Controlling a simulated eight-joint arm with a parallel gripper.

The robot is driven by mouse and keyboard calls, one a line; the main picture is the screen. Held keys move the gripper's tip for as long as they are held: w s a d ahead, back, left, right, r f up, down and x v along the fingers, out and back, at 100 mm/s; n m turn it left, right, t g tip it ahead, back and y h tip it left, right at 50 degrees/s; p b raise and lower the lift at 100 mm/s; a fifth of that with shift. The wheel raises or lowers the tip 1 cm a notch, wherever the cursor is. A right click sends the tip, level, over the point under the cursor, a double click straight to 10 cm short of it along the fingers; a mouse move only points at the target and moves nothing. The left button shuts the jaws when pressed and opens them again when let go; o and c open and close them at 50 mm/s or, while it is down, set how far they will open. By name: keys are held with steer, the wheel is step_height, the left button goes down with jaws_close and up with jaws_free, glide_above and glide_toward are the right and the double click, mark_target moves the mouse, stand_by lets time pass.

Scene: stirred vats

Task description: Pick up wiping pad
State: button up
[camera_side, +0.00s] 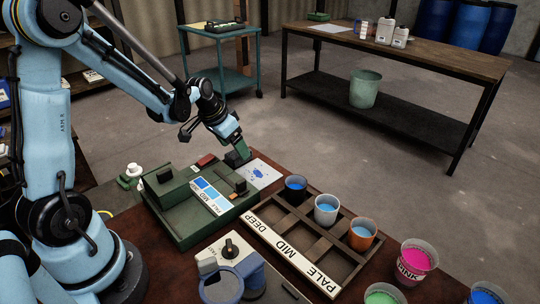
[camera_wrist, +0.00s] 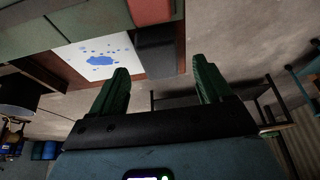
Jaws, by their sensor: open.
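A dark grey block, which looks like the wiping pad (camera_side: 234,161), lies at the far edge of the brown table, beside a white sheet with blue splashes (camera_side: 262,174). In the wrist view the pad (camera_wrist: 155,52) shows just beyond the fingertips, between their lines, nearer the left finger. My gripper (camera_side: 238,147) is low over the pad, its green fingers pointing down. In the wrist view my gripper (camera_wrist: 161,66) is open with nothing between its fingers. I cannot tell whether a finger touches the pad.
A red block (camera_side: 206,161) and a green machine (camera_side: 192,210) stand left of the pad. A wooden rack (camera_side: 318,246) labelled DEEP, MID, PALE holds several paint cups to the right. A pink paint tub (camera_side: 416,262) stands at the right. Open floor lies beyond the table edge.

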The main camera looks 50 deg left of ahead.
steer(key=shift+x, duration=1.3)
steer(key=shift+c, duration=0.3)
steer(key=c, duration=1.1)
steer(key=shift+o, duration=0.2)
steer(key=shift+r, duration=0.1)
steer(key=shift+r, duration=0.4)
steer(key=r, duration=0.3)
steer(key=shift+s+d+r, duration=0.1)
steer(key=shift+d+r, duration=0.2)
steer(key=shift+d, duration=0.05)
steer(key=s+d+r, duration=0.2)
steer(key=d+r, duration=0.4)
steer(key=d, duration=0.4)
steer(key=shift+s+d+r, duration=0.2)
steer(key=shift+s+d, duration=0.05)
steer(key=shift+d, duration=0.1)
